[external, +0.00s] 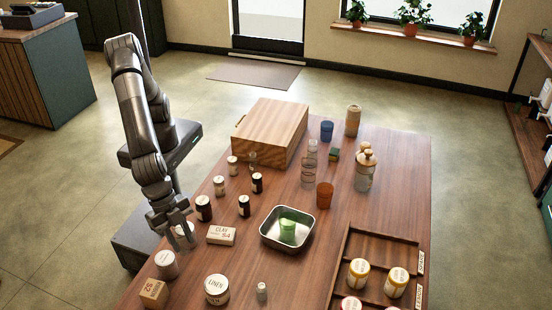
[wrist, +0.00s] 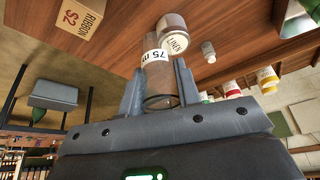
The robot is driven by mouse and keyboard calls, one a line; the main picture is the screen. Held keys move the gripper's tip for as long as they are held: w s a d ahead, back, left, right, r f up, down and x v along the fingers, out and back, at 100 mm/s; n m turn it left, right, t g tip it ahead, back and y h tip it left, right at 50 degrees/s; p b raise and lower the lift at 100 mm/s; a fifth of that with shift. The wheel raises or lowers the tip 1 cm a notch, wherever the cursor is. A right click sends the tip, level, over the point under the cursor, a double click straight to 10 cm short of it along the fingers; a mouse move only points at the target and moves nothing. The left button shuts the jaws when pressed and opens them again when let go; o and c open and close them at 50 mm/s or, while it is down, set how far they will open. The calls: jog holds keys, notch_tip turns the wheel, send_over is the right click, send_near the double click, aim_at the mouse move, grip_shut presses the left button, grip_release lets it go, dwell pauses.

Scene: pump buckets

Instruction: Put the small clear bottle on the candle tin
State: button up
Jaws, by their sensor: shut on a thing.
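My gripper (external: 180,220) is shut on the small clear bottle, low over the table's left edge. In the wrist view the bottle (wrist: 158,72) stands between the two fingers, with a white band reading "75 m". In the external view the fingers partly hide it. A round tin labelled LINEN (external: 216,289), which looks like the candle tin, stands on the table to the right of and nearer the camera than my gripper. It also shows in the wrist view (wrist: 175,40), beyond the bottle and apart from it. Its top looks bare.
A pinkish-grey round tin (external: 166,264) and a RIBBON box (external: 154,293) stand near the gripper. A CLAY box (external: 221,235), several dark jars and a metal tray (external: 268,238) with a green cup are close by. A small pale bottle (external: 262,291) stands right of the LINEN tin.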

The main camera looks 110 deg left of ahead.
jog(key=s+d+r+m, duration=0.1)
jog(key=d+r, duration=0.2)
jog(key=d, duration=0.2)
send_over(216, 285)
notch_tip(216, 285, down, 7)
jog(key=shift+r, duration=0.1)
jog(key=shift+f, duration=1.95)
jog(key=shift+f, duration=0.2)
jog(key=o, duration=1)
jog(key=shift+c, duration=0.2)
